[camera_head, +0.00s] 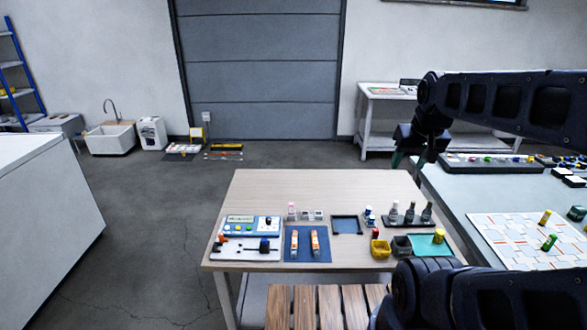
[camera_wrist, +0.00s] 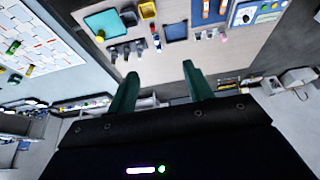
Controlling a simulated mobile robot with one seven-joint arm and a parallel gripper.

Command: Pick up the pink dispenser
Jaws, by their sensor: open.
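The pink dispenser (camera_head: 291,209) is a small upright item with a pink top. It stands on the wooden table toward the back left, just left of some small clear containers (camera_head: 312,215). In the wrist view a small pinkish spot, probably the dispenser (camera_wrist: 224,37), shows near the table edge at the upper right. My gripper (camera_head: 396,160) is raised beyond the table's back right corner, well apart from the dispenser. In the wrist view its two green fingers (camera_wrist: 160,70) are spread with nothing between them.
The wooden table (camera_head: 290,183) also holds a blue mat (camera_head: 322,251) with two orange-and-white tubes, an empty dark tray (camera_head: 347,225), several bottles (camera_head: 410,212), and yellow (camera_head: 380,248) and dark bins. A grey table (camera_head: 450,195) adjoins at right. The wooden table's back strip is clear.

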